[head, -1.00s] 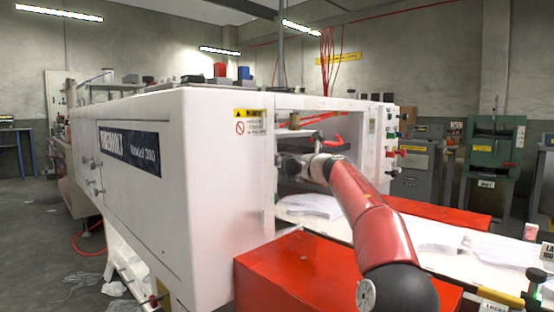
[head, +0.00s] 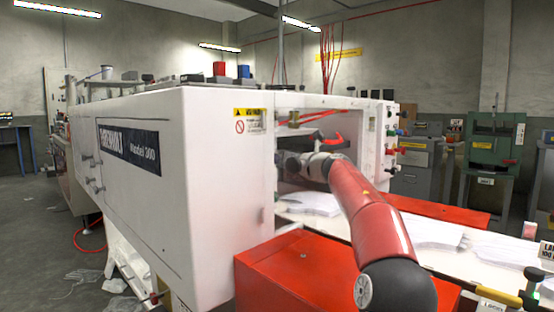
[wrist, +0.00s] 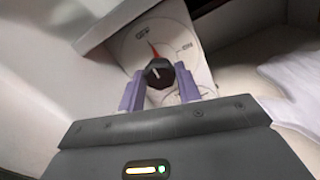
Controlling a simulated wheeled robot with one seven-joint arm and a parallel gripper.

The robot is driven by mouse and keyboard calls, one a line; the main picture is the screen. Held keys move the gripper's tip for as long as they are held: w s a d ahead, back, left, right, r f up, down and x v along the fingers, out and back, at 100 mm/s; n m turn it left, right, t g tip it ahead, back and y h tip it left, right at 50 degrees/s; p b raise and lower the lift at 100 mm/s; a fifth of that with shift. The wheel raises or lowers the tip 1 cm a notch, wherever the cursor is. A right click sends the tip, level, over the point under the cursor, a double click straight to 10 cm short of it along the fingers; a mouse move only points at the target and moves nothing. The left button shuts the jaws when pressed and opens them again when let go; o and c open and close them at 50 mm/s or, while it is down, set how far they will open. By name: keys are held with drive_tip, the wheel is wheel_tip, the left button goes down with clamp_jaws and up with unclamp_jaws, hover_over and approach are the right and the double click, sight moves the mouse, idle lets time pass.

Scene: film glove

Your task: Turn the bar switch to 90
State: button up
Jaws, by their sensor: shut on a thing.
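The bar switch (wrist: 158,72) is a dark knob with a pale line on top, in the wrist view. It sits on a white round dial plate (wrist: 133,49) with small printed labels. A red pointer mark (wrist: 153,49) shows just above the knob and leans up and left. The label text is too small to read, so I cannot tell the angle. My gripper (wrist: 159,77) has its two purple fingers on either side of the knob and is shut on it. In the head view, my gripper end (head: 292,165) reaches into the white machine's opening, and the switch is hidden there.
The large white machine (head: 215,200) surrounds the opening with walls at the left and above. A white belt (head: 390,235) with paper stacks (head: 316,204) lies below the arm. Red boxes (head: 300,265) stand in front. A second dial (wrist: 172,98) is partly hidden between the fingers.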

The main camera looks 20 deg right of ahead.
drive_tip(key=shift+m+p, duration=2.6)
drive_tip(key=shift+m, duration=6)
drive_tip(key=o, duration=1)
drive_tip(key=shift+c, duration=0.2)
drive_tip(key=b+v, duration=0.1)
drive_tip(key=v, duration=0.7)
